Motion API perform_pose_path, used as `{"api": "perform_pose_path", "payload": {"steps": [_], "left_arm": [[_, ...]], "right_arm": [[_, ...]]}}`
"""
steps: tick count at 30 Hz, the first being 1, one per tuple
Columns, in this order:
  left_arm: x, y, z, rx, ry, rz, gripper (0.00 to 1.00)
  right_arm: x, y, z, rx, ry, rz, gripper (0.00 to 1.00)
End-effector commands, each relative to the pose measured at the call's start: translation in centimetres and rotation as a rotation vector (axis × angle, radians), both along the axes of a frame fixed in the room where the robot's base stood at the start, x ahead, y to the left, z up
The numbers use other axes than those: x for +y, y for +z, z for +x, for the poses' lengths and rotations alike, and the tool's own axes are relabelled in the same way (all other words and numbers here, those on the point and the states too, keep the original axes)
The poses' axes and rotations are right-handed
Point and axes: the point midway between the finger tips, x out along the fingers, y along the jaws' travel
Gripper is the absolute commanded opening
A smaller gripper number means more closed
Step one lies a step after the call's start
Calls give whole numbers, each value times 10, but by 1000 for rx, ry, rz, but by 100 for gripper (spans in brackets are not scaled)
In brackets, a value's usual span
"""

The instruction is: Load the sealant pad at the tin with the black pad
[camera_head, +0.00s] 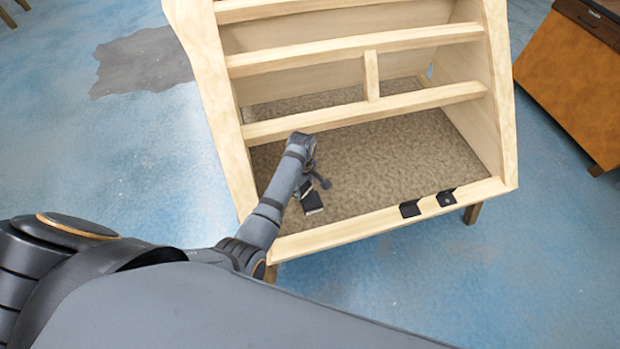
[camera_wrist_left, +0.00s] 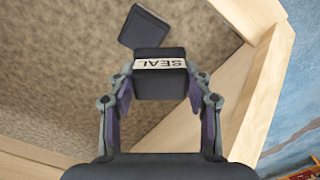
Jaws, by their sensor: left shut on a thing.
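A dark block with a white band lettered SEAL, which I take to be the sealant pad (camera_wrist_left: 160,82), sits between the fingers of my left gripper (camera_wrist_left: 163,95) in the left wrist view. The gripper is shut on it. A small square tin with a black top (camera_wrist_left: 143,27) lies on the speckled floor panel just beyond the block. In the head view the tin (camera_head: 312,203) is near the front left of the panel, and my left gripper (camera_head: 314,183) is close beside it. Whether pad and tin touch is unclear. My right gripper is not in view.
The wooden frame (camera_head: 380,221) surrounds the panel, with crossbars (camera_head: 420,98) behind the gripper. Two black brackets (camera_head: 410,208) (camera_head: 446,197) sit on the front rail. The panel's right part (camera_head: 410,150) is clear. A brown cabinet (camera_head: 570,70) stands at the right.

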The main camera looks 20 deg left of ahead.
Motion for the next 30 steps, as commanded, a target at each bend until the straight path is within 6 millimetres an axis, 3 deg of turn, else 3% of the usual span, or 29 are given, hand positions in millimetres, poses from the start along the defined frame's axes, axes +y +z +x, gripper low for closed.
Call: {"api": "perform_pose_path", "payload": {"steps": [6, 12, 22, 30], "left_arm": [[-13, 2, 17, 1, 634, -2, 25], [-17, -2, 22, 1, 925, -3, 25], [-18, -9, 23, 0, 967, -3, 25], [-18, -37, 23, 0, 966, -3, 25]], "right_arm": [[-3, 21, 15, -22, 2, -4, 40], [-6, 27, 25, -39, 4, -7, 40], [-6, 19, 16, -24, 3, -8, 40], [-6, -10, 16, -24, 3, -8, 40]]}}
